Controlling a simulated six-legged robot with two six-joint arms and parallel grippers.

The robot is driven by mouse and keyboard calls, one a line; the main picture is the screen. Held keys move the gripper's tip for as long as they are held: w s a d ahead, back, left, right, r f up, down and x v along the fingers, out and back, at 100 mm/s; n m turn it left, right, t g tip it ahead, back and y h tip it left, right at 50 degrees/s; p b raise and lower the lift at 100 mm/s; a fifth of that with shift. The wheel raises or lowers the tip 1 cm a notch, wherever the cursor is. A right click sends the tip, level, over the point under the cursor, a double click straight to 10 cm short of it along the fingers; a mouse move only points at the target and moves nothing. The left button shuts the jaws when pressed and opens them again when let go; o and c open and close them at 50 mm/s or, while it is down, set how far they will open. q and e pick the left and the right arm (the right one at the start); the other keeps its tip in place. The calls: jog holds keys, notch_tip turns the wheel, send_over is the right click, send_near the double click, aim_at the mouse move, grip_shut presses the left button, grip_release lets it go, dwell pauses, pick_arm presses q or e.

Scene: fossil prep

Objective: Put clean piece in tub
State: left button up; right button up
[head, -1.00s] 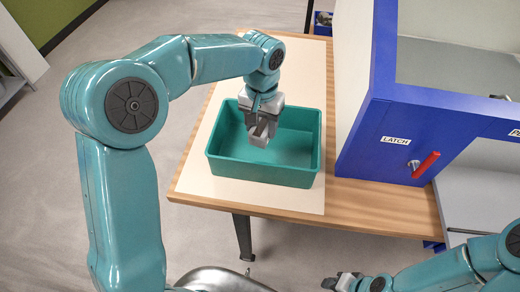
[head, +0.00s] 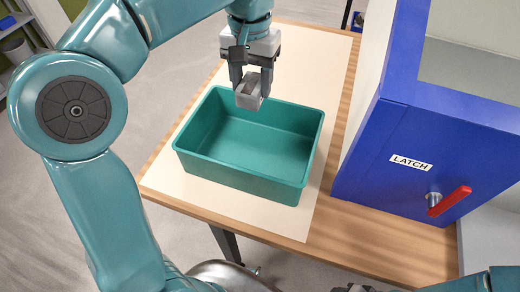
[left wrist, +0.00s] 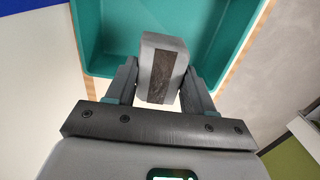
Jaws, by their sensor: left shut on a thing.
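My left gripper (head: 251,84) is shut on a small grey block-like piece (head: 249,95). In the head view the piece hangs over the far rim of the open teal tub (head: 215,172). In the left wrist view the piece (left wrist: 162,68) sits between the two fingers and shows a dark brown stripe on its face. The tub (left wrist: 95,40) lies beyond it there. The tub looks empty in the head view. Only a sliver of my right gripper (head: 352,288) shows at the bottom edge, and its fingers cannot be made out.
The tub stands on a pale mat (head: 306,70) on a wooden table (head: 352,215). A blue cabinet (head: 378,150) with a label "LATCH" and a red handle (head: 449,201) stands to the right. Bare table lies in front of the cabinet.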

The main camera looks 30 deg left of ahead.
pick_arm(q)
jog(key=f, duration=0.4)
jog(key=f+b, duration=0.1)
jog(key=f, duration=0.9)
jog(key=shift+s+a+f+b, duration=0.1)
jog(key=shift+s+f+b, duration=0.15)
jog(key=shift+s+b, duration=0.05)
jog(key=shift+s+f, duration=0.15)
notch_tip(320, 180, down, 4)
jog(key=shift+r, duration=0.1)
jog(key=shift+w+f, duration=0.2)
jog(key=shift+f, duration=0.15)
jog(key=shift+s+r, duration=0.15)
jog(key=shift+s, duration=0.05)
jog(key=shift+f+b, duration=0.25)
jog(key=shift+b, duration=0.05)
jog(key=o, duration=1.3)
jog(key=shift+w, duration=0.15)
jog(key=shift+r, duration=0.1)
